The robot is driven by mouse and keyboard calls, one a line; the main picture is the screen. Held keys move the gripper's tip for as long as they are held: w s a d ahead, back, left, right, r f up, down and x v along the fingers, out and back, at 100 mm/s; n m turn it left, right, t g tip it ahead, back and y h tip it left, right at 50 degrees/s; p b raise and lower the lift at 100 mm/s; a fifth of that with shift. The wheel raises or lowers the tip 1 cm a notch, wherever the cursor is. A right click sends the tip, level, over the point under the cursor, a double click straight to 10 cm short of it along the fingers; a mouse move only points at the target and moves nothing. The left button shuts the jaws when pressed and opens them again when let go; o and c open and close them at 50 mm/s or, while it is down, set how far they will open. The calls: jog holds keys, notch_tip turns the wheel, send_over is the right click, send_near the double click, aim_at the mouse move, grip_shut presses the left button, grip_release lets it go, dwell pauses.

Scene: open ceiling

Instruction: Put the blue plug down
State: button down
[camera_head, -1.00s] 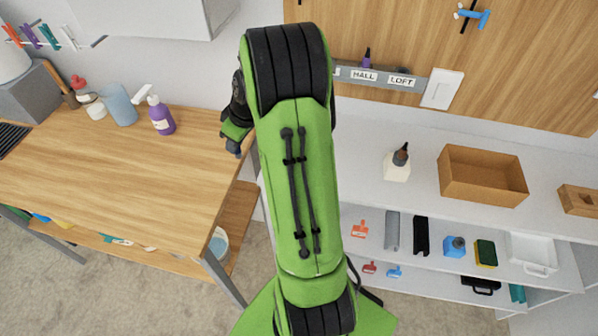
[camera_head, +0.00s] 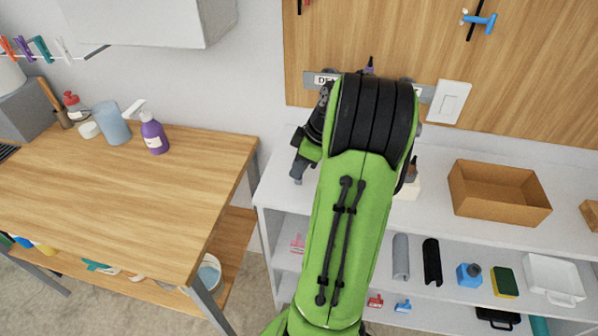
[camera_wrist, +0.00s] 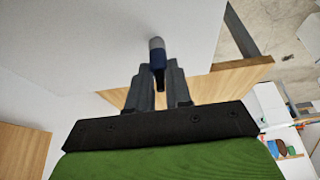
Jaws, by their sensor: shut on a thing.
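My gripper (camera_head: 297,172) is over the left end of the white shelf unit's top in the head view. In the wrist view my gripper (camera_wrist: 158,72) is shut on the blue plug (camera_wrist: 157,60), which has a grey end, a dark blue body and a thin black part between the fingers.
The white shelf unit (camera_head: 272,192) has bare top around the gripper. A brown open box (camera_head: 497,207) stands to the right, and several small items lie on the lower shelf. A wooden table (camera_head: 150,200) at left holds a purple bottle (camera_head: 154,137). My arm hides the middle.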

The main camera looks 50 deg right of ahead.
jog(key=shift+f, duration=0.15)
jog(key=c, duration=1)
grip_release()
jog(key=shift+c, duration=0.2)
